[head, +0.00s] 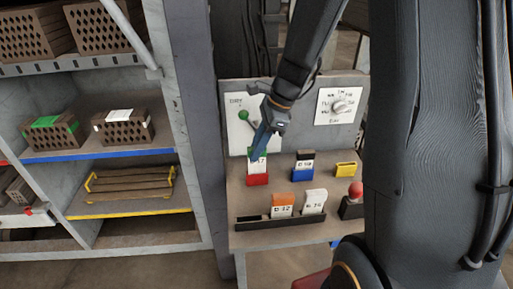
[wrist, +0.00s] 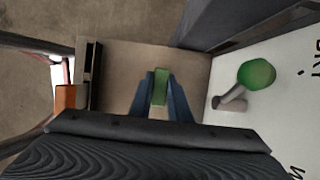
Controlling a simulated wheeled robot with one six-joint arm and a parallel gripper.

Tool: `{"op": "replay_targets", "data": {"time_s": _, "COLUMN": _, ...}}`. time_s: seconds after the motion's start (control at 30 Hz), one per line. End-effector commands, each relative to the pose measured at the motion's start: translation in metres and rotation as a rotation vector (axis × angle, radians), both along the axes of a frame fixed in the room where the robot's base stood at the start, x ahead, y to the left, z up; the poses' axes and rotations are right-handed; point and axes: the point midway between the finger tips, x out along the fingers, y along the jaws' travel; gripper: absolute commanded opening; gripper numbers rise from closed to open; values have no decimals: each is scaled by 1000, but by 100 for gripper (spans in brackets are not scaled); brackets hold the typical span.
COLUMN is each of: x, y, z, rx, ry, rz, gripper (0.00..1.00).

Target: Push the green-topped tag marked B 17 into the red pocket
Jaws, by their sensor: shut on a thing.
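The green-topped tag (head: 257,165) stands upright at the red pocket (head: 257,180), its lower part hidden behind the pocket's front. Only the end of its marking, a 7, shows beside my gripper. My gripper (head: 256,150) reaches down from above and is shut on the tag's green top. In the wrist view the green top (wrist: 160,88) sits between the two blue fingers (wrist: 160,95). How deep the tag sits in the pocket I cannot tell exactly.
A black-topped tag (head: 304,163) stands in the blue pocket (head: 302,175); the yellow pocket (head: 346,170) looks empty. A black rack (head: 280,223) holds an orange-topped tag (head: 283,203) and a white tag (head: 314,201). A green-knobbed lever (head: 243,116) is close behind my gripper. A red button (head: 355,190) stands right.

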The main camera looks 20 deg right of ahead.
Motion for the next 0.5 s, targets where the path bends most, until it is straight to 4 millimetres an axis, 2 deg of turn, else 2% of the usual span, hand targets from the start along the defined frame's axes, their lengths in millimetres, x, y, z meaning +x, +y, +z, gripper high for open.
{"op": "replay_targets", "data": {"time_s": 0.5, "x": 0, "y": 0, "z": -9, "rx": 0, "ry": 0, "rz": 0, "gripper": 0}}
